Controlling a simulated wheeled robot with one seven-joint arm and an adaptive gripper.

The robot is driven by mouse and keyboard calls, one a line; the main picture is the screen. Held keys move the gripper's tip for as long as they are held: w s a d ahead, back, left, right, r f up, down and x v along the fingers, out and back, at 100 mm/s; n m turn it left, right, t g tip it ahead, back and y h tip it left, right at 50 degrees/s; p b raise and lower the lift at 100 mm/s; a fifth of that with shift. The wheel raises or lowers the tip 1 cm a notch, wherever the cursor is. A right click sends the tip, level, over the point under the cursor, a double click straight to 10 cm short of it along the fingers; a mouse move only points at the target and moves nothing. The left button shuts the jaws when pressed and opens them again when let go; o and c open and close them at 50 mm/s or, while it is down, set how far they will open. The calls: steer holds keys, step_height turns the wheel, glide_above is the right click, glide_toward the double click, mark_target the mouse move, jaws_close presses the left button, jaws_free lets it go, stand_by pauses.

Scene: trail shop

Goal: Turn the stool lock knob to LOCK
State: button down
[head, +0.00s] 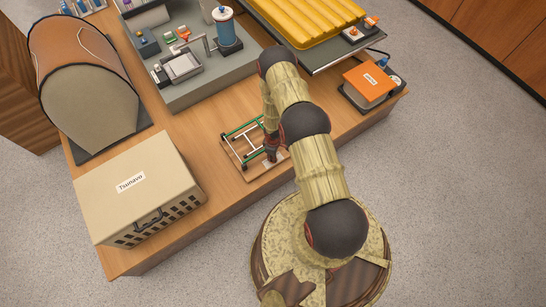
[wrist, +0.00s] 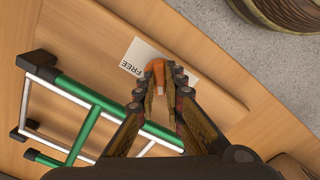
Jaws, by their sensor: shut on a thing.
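The stool lock knob is an orange piece (wrist: 156,68) between my fingertips in the wrist view. It stands on a wooden board beside a white label (wrist: 136,56) that reads FREE. My gripper (wrist: 158,90) is shut on the knob, and its fingers hide part of it. The stool frame, with green and white bars (wrist: 88,98), lies to the left of my fingers. In the head view the stool frame (head: 243,135) is on the table, and my gripper (head: 271,155) is at its lower right. The knob is hidden there. No LOCK label can be read.
A beige crate labelled Tsonavo (head: 115,190) stands at the table's left front. A grey tray (head: 205,87) with a blue cylinder (head: 226,30) is behind. An orange box (head: 368,83) stands at the right. Bare tabletop (head: 195,140) lies left of the stool.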

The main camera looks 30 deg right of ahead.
steer(key=shift+n, duration=0.9)
steer(key=c, duration=1.9)
jaws_free()
steer(key=shift+r, duration=3.7)
